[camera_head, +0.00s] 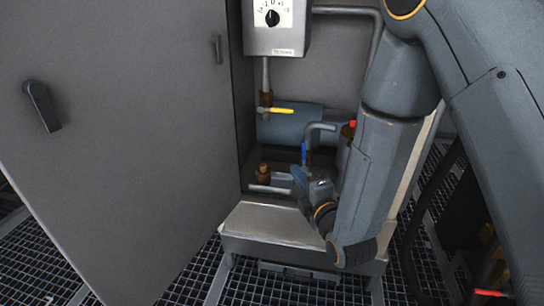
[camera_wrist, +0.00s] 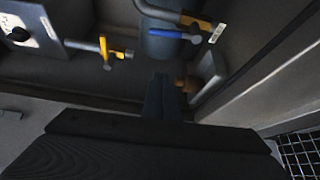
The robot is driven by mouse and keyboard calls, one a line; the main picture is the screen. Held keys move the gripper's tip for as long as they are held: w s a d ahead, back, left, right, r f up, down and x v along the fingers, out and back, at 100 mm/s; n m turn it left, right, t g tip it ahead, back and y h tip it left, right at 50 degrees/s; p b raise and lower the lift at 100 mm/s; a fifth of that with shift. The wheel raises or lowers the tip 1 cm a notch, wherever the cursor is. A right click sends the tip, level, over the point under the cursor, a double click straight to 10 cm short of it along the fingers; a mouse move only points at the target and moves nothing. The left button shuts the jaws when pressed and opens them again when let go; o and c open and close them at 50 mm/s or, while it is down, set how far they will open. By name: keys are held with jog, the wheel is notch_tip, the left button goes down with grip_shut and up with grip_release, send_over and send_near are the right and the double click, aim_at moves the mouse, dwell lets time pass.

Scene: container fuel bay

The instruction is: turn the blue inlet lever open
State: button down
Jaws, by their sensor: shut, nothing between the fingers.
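The blue lever (camera_head: 304,153) stands roughly upright on a grey pipe inside the open cabinet. In the wrist view the blue lever (camera_wrist: 168,34) lies across the picture beside a pipe, with a tag at its right. My gripper (camera_head: 298,174) is in the lower part of the cabinet, just below the lever in the picture. In the wrist view my gripper (camera_wrist: 161,84) has its fingers together and empty, pointing toward the lever with a visible gap. My wrist and arm hide part of the cabinet's right side.
A yellow lever (camera_head: 282,111) sits up and left on another pipe, below a dial box (camera_head: 275,26). A brass fitting (camera_head: 263,173) stands on the cabinet floor. The open door (camera_head: 130,130) blocks the left. A metal ledge (camera_head: 265,222) runs along the front.

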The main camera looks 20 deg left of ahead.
aim_at(303, 152)
jog(key=w+a+b, duration=0.3)
jog(key=w+b, duration=0.2)
jog(key=w, duration=0.4)
dwell(0.5)
jog(key=shift+w+d+r+p, duration=0.1)
jog(key=shift+w+d+p, duration=0.15)
jog(key=shift+d+p, duration=0.65)
jog(key=shift+w+d, duration=0.1)
